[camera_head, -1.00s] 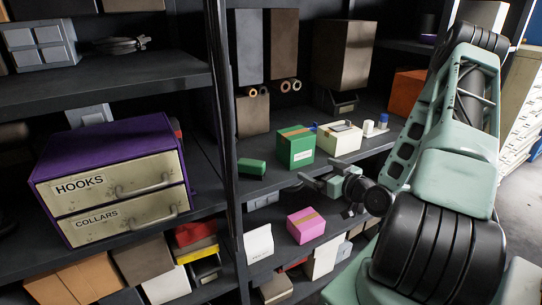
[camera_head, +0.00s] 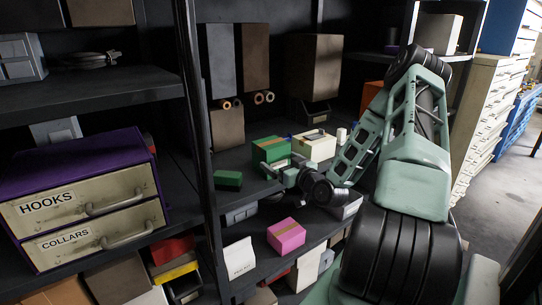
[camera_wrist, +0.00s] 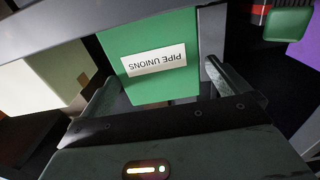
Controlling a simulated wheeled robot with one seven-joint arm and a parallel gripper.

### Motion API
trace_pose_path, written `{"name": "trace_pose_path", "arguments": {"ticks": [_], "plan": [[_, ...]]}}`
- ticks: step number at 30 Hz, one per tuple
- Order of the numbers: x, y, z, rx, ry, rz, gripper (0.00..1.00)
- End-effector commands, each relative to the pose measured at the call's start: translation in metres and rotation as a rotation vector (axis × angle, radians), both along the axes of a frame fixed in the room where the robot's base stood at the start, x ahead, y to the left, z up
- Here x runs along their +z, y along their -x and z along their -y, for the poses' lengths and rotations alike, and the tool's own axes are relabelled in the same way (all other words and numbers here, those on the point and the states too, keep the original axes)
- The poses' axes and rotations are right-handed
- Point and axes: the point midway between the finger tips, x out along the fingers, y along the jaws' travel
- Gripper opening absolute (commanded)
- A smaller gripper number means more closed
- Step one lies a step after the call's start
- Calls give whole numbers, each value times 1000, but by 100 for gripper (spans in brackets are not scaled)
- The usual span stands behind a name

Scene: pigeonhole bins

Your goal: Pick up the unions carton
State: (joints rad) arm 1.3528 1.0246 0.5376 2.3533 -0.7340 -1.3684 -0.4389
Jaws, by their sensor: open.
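The unions carton is a green box with a tan tape strip. It stands on the middle shelf in the head view (camera_head: 270,149). In the wrist view the carton (camera_wrist: 150,88) fills the upper middle, its white PIPE UNIONS label upside down. My gripper (camera_head: 282,172) is at the carton's front in the head view, partly covering its lower part. In the wrist view my gripper (camera_wrist: 160,73) is open, with one finger on either side of the carton and visible gaps. Whether the fingertips reach past its front face is hard to tell.
A cream carton (camera_head: 315,146) stands close to the right of the unions carton. A smaller green box (camera_head: 228,181) lies to its left. A pink carton (camera_head: 286,236) sits on the shelf below. A dark shelf post (camera_head: 196,120) and purple drawer cabinet (camera_head: 75,160) are left.

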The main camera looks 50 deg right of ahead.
Motion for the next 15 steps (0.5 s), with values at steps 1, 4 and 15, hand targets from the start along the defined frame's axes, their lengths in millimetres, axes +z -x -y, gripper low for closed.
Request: {"name": "trace_pose_path", "arguments": {"ticks": [1,4,15], "plan": [[1,-5,1,1,-1,0,100],[0,-12,2,1,0,0,100],[3,-53,15,1,-1,1,100]]}}
